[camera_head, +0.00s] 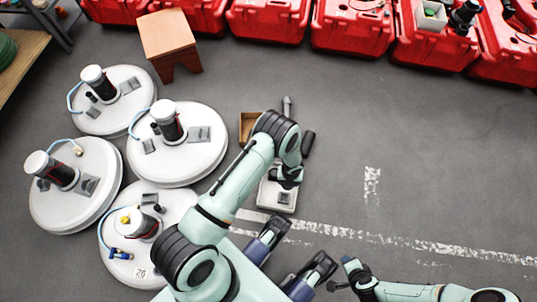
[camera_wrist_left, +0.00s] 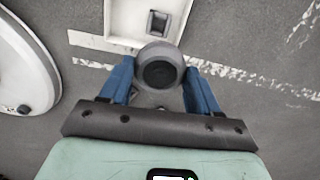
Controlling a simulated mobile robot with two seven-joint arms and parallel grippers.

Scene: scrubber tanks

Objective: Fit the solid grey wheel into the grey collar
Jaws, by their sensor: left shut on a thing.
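The solid grey wheel (camera_wrist_left: 160,66) is a round grey piece with a dark centre. In the left wrist view my left gripper (camera_wrist_left: 161,82) is shut on it, with a blue finger on each side. The wheel is held above the floor. In the head view I cannot pick the wheel out; my left arm covers much of the middle. My right gripper (camera_head: 345,274) is at the bottom right in the head view, and its opening is unclear. I cannot single out the grey collar. Several round white tanks (camera_head: 190,165) with upright cylinders stand at the left.
A small white box (camera_head: 268,202) with a grey latch lies beyond the held wheel, beside white floor markings (camera_head: 370,238). A wooden stool (camera_head: 169,36) stands at the back left. Red cases (camera_head: 350,30) line the back. The floor at the right is clear.

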